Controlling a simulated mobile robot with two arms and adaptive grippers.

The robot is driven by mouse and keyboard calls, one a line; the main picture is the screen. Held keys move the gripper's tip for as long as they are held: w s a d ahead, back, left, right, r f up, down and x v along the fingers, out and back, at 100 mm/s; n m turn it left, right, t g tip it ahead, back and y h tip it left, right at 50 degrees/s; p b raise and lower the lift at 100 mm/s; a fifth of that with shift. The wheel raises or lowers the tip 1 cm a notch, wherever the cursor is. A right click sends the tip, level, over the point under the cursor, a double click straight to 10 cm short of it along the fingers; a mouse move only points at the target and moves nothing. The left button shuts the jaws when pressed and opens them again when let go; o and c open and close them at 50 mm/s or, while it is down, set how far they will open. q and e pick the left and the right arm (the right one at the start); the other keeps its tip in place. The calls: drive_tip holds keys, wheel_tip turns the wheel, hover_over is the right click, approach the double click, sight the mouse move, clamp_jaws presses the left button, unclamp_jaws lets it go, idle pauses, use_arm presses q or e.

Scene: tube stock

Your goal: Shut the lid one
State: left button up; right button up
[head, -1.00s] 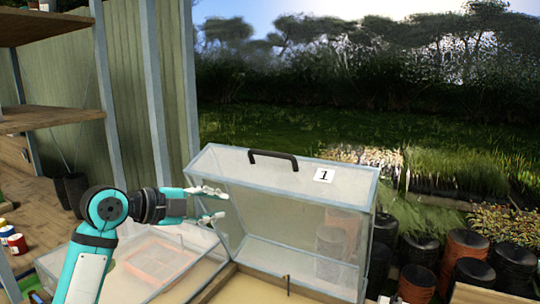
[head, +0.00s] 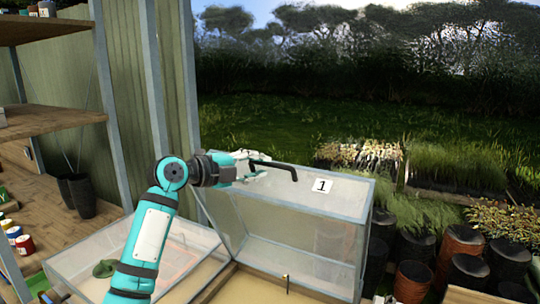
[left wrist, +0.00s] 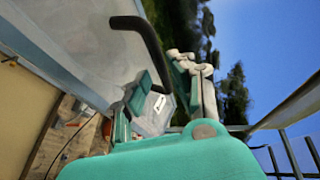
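Lid one is a clear, pale-framed lid marked with a "1" label (head: 322,186); its panel (head: 300,230) stands raised on the box at centre. A black handle (head: 285,167) sits along its upper edge, and the handle also shows in the left wrist view (left wrist: 148,38). My left gripper (head: 258,168) is at the handle's left end. In the left wrist view its fingers (left wrist: 172,88) stand apart, with the handle's end close to or between them. I cannot tell whether they touch it. My right gripper is not in view.
A second clear box (head: 80,252) stands to the left, partly behind my left arm. A wooden shelf (head: 50,118) is at the far left. Dark and brown pots (head: 410,280) stand close to the right of the lid. Open air lies above the lid.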

sight(270, 165)
use_arm(q)
drive_tip(key=p+x, duration=0.1)
drive_tip(key=x, duration=0.3)
drive_tip(key=shift+d, duration=0.1)
drive_tip(key=shift+c, duration=0.4)
clamp_jaws()
